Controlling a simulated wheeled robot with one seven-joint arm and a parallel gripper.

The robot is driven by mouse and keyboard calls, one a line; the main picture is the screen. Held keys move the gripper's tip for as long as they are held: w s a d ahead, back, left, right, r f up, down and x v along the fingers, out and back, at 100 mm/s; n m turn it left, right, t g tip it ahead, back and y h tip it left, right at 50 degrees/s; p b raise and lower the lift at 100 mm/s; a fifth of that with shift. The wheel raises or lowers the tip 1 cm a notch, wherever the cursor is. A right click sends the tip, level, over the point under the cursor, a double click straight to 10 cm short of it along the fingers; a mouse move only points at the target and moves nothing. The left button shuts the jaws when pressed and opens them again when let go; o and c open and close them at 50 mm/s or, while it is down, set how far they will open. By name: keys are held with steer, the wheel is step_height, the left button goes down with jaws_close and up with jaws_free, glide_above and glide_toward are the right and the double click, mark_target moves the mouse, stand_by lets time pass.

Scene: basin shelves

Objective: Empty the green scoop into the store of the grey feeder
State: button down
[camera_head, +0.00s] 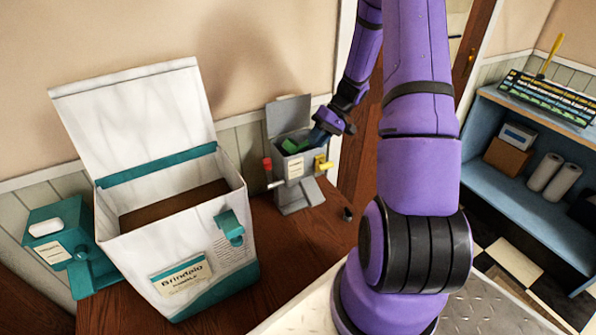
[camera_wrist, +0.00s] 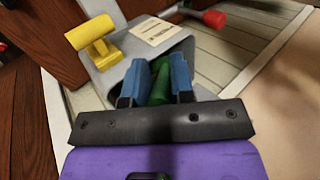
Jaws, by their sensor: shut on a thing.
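The grey feeder (camera_head: 293,169) stands on the wooden surface against the wall, its lid (camera_head: 288,115) raised. It has a yellow handle (camera_head: 322,164) on one side and a red knob (camera_head: 267,163) on the other. My gripper (camera_head: 317,137) is at the feeder's open top, its blue fingers also showing in the wrist view (camera_wrist: 156,82). They are shut on the green scoop (camera_head: 292,145). Its green handle (camera_wrist: 160,80) shows between the fingers. The scoop's bowl is at the store opening; its tilt and contents cannot be made out.
A large white bag (camera_head: 190,243) with a brown inside stands open left of the feeder. A teal box (camera_head: 62,240) is at far left. A small dark cup (camera_head: 347,214) is right of the feeder. A blue shelf (camera_head: 530,205) stands at right.

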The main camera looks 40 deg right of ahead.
steer(key=shift+s+d+f+t+y, duration=0.1)
steer(key=shift+d+f+t+y, duration=0.1)
steer(key=shift+d+y, duration=0.4)
steer(key=shift+s+d+f+t+y, duration=0.15)
steer(key=shift+d+y, duration=0.15)
steer(key=shift+y, duration=0.6)
stand_by(2.2)
steer(key=shift+d+r+y, duration=0.45)
steer(key=shift+y, duration=0.45)
stand_by(1.1)
steer(key=shift+s+d+f+t+y, duration=0.1)
steer(key=shift+d+f+t+y, duration=0.25)
steer(key=shift+y, duration=0.45)
stand_by(1.1)
steer(key=shift+r, duration=0.1)
